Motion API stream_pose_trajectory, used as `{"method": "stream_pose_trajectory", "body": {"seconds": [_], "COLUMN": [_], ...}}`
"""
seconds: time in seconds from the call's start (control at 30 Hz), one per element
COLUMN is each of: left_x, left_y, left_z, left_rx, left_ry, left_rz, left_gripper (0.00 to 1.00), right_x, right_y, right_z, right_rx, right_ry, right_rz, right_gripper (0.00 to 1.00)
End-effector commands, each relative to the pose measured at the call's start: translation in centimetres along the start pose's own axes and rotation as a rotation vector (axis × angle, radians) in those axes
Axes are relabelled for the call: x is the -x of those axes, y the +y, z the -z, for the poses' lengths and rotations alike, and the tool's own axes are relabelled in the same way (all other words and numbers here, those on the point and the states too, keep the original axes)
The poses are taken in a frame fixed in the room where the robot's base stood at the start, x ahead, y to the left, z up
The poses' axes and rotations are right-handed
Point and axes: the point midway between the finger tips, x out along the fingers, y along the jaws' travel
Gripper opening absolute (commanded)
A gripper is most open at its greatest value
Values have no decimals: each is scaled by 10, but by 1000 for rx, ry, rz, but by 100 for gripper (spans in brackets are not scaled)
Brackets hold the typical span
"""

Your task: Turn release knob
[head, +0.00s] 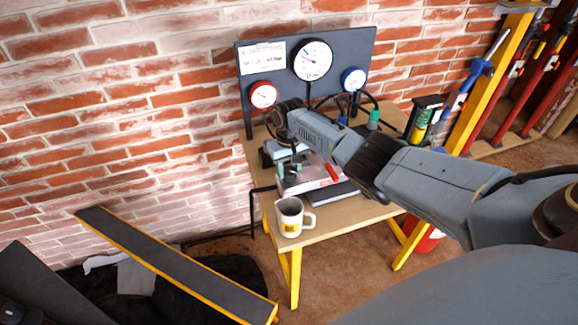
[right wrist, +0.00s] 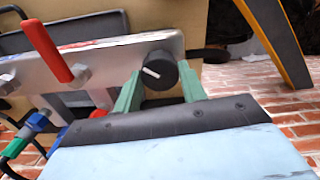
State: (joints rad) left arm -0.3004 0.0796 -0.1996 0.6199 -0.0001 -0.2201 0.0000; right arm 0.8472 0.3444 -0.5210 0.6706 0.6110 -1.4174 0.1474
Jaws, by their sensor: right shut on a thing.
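The release knob (right wrist: 160,68) is a round black knob with a white pointer line, on the face of a light metal block (right wrist: 115,60) in the right wrist view. My right gripper (right wrist: 160,84) has its green fingers on both sides of the knob and is shut on it. In the head view my right arm reaches in from the right over the wooden table; the gripper points down at the block's left end, and the knob cannot be made out there. My left gripper is not in view.
A red lever (right wrist: 46,48) stands up from the same block. Behind it, a dark panel (head: 353,45) carries a large white gauge (head: 313,60), a red gauge (head: 263,95) and a blue gauge (head: 354,79). A mug (head: 290,218) stands at the table's front edge. Hoses run nearby.

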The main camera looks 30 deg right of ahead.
Motion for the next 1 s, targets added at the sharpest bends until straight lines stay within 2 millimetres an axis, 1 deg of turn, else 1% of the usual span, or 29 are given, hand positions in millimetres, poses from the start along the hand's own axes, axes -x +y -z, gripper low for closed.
{"method": "stream_pose_trajectory", "body": {"seconds": [0.3, 0.6, 0.8, 1.0], "left_x": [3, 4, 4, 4], "left_y": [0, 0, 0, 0], "left_z": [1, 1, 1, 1], "left_rx": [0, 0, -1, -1], "left_ry": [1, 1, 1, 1], "left_rz": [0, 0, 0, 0], "left_gripper": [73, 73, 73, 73], "right_x": [0, 0, 0, 0], "right_y": [-1, 0, 0, 0], "right_z": [0, 0, 0, 0], "right_rx": [295, 526, 622, 672], "right_ry": [0, 1, 2, 2], "right_rz": [1, 1, 0, 1], "right_gripper": [18, 18, 18, 18]}}
